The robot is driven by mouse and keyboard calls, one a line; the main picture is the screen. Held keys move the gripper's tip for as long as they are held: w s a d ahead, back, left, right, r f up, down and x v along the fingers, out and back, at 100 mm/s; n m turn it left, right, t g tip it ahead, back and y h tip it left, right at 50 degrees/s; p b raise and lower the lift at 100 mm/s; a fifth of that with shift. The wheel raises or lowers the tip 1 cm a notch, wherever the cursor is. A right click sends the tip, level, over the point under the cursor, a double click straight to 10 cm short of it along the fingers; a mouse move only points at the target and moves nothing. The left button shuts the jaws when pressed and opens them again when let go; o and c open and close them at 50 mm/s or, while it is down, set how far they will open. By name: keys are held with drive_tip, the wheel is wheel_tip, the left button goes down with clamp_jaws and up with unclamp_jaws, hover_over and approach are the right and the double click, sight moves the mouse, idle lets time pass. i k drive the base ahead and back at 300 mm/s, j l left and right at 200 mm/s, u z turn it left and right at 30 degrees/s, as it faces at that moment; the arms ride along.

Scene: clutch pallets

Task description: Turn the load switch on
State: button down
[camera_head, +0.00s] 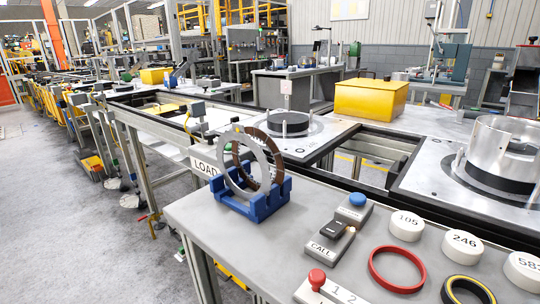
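A white sign reading LOAD (205,167) is at the near end of the conveyor rail, left of the blue holder. On the grey table's front part, a small grey box carries a black rocker switch (333,229), a label reading CALL (322,251) and, behind them, a blue round button (357,199). A red knob (317,278) stands on a plate marked 1 and 2 at the bottom edge. I cannot tell which control is the load switch, nor whether the rocker is on or off. My gripper is not in view.
A blue holder (250,203) with upright rings stands on the table (215,232). A red ring (396,268), a black-and-yellow ring (468,290) and white discs numbered 105 (406,224), 246 (462,246) lie to the right. Pallets with metal plates and a yellow box (370,99) are behind. Grey floor is clear at left.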

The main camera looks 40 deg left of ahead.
sight(209, 136)
drive_tip(key=u, duration=1.2)
